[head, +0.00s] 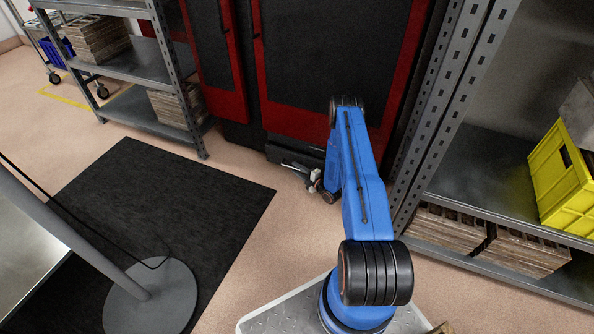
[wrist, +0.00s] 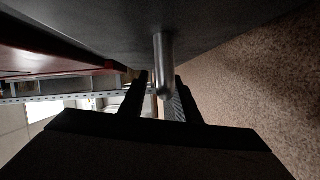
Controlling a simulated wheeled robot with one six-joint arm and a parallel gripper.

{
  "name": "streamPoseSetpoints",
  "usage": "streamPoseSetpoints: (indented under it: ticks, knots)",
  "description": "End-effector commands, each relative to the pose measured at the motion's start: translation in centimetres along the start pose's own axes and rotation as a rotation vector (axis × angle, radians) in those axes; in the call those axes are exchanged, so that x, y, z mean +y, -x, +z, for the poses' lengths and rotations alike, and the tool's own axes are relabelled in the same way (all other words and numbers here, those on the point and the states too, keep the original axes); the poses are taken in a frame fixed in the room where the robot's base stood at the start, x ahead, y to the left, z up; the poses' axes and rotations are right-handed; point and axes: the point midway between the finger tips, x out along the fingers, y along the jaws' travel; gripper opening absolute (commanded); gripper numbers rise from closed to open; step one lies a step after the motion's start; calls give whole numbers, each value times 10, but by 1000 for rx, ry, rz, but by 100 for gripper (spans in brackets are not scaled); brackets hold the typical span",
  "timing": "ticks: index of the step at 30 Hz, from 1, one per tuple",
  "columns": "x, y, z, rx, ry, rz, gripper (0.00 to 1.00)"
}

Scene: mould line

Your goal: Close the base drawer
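The base drawer (head: 290,152) is a dark front low on the red and black machine, partly hidden behind my arm in the head view. In the wrist view, a dark grey face (wrist: 110,25) fills the top, and a grey rounded bar like a handle (wrist: 164,60) stands out from it. My gripper (wrist: 162,84) has its two black fingers apart, one on each side of the bar's end; I cannot tell whether either touches it. In the head view my gripper (head: 314,183) is small, low beside the drawer. How far the drawer stands out is unclear.
A grey shelf rack (head: 132,60) stands left of the machine, and another (head: 455,95) stands close on the right with a yellow crate (head: 562,180). A black mat (head: 170,210) lies on the floor, with a round-based stand (head: 150,300) at its front. Pinkish floor between is clear.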

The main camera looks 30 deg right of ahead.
Motion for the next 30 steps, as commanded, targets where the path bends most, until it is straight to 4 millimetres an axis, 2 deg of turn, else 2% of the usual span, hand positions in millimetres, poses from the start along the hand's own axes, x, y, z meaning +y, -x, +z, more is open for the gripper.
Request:
streamPoseSetpoints:
  ticks: [7, 8, 11, 18, 26, 30]
  knots:
    - [0, 0, 0, 0, 0, 0, 30]
    - [0, 0, 0, 0, 0, 0, 25]
    - [0, 0, 0, 0, 0, 0, 1]
    - [0, -1, 3, -1, 0, 0, 0]
    - [8, -15, 38, -2, 1, 1, 0]
    - [9, -17, 42, -3, 1, 0, 0]
